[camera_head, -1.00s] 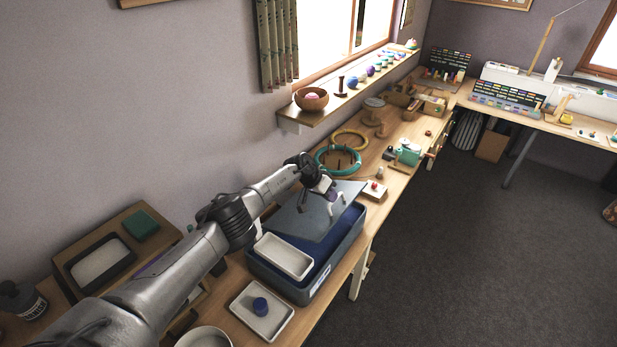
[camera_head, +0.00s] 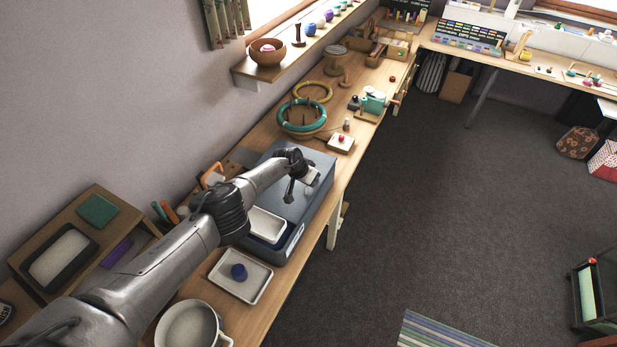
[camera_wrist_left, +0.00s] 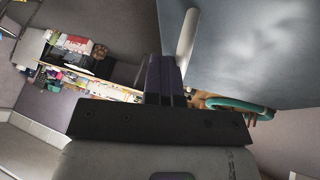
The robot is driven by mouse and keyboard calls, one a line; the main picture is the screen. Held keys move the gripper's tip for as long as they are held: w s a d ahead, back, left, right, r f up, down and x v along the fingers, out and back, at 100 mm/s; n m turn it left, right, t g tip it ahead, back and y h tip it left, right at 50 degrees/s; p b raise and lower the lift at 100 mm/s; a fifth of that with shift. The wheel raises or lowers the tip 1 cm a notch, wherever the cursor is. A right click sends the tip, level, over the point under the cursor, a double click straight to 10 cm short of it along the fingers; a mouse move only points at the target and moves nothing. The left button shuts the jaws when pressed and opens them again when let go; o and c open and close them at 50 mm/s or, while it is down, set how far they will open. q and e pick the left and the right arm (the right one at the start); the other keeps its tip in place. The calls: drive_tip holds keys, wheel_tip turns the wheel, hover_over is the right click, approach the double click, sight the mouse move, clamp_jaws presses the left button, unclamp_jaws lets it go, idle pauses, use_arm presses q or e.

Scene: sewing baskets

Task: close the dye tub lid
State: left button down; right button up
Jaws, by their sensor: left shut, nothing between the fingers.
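The blue dye tub (camera_head: 289,247) stands on the bench, with its grey lid (camera_head: 322,160) over the far and middle part of it. The lid lies low, close to level; I cannot tell whether it touches the rim. My left gripper (camera_head: 311,179) is shut and empty at the lid's upper side. In the left wrist view the shut fingers (camera_wrist_left: 165,80) are beside a pale bar (camera_wrist_left: 187,42), and the lid (camera_wrist_left: 255,50) fills the upper right. Contact with the lid is unclear. My right gripper is not in view.
A white tray (camera_head: 267,226) sits at the tub's near end. Closer are a tray (camera_head: 254,286) with a blue jar (camera_head: 239,272) and a white pot (camera_head: 188,327). A teal hoop (camera_head: 302,115) and a small tray (camera_head: 341,143) stand beyond the tub.

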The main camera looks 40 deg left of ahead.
use_arm(q)
drive_tip(key=shift+f, duration=0.3)
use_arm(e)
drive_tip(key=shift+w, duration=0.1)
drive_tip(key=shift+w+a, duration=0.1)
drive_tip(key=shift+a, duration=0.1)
